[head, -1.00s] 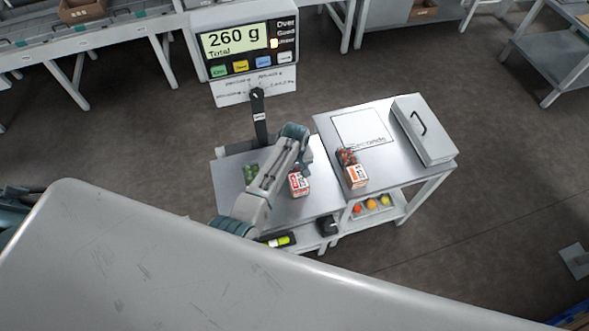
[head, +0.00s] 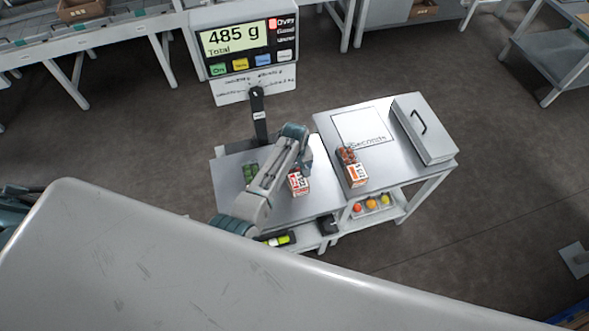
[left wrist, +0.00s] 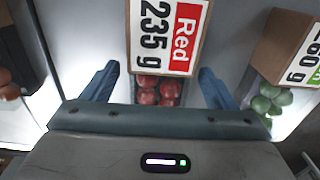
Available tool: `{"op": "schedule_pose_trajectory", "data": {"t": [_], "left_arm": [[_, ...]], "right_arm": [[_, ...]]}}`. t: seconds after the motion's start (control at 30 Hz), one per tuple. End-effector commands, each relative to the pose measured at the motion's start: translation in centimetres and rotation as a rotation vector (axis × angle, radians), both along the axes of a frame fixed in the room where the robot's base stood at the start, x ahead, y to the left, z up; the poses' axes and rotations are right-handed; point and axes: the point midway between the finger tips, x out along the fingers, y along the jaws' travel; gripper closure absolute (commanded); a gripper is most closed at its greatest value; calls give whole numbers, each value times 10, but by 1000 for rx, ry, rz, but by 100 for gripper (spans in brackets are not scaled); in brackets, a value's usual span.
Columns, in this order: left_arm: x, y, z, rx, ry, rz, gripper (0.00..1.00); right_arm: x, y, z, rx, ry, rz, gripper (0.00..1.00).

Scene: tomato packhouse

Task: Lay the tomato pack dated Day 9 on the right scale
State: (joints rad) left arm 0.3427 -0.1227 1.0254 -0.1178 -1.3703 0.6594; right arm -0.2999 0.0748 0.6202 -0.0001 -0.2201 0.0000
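My left gripper (left wrist: 160,80) is above the steel scale platform (head: 232,197), its fingers spread on either side of a red tomato pack (head: 299,183). In the left wrist view this pack's label (left wrist: 168,35) reads "Red 235 g". The pack appears to rest on the platform. A pack of green tomatoes (head: 250,171) lies on its left part; its label in the left wrist view (left wrist: 300,50) shows 260 g. A pack with an orange-marked label (head: 356,174) lies on the table to the right. No day dates are legible. My right gripper is not in view.
The display (head: 237,38) reads 485 g Total, with "Over" lit red. The right table (head: 388,150) carries a square marked "Seconds" (head: 362,124) and a grey lidded box (head: 424,128). A tray of loose fruit (head: 372,205) sits on its lower shelf.

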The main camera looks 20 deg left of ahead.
Motion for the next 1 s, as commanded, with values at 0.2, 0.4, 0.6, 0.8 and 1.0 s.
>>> {"op": "schedule_pose_trajectory", "data": {"t": [0.2, 0.4, 0.6, 0.8, 1.0], "left_arm": [[-1, 0, -1, 0, 1, 0, 20], [0, 0, 9, 0, -1, 0, 20], [1, -1, 42, -1, -4, 0, 20], [0, 0, 80, -1, -3, 1, 20], [0, 0, 103, 1, -1, 0, 20]], "right_arm": [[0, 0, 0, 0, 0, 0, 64], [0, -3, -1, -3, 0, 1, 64], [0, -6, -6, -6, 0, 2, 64], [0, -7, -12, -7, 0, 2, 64], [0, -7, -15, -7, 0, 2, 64]]}}
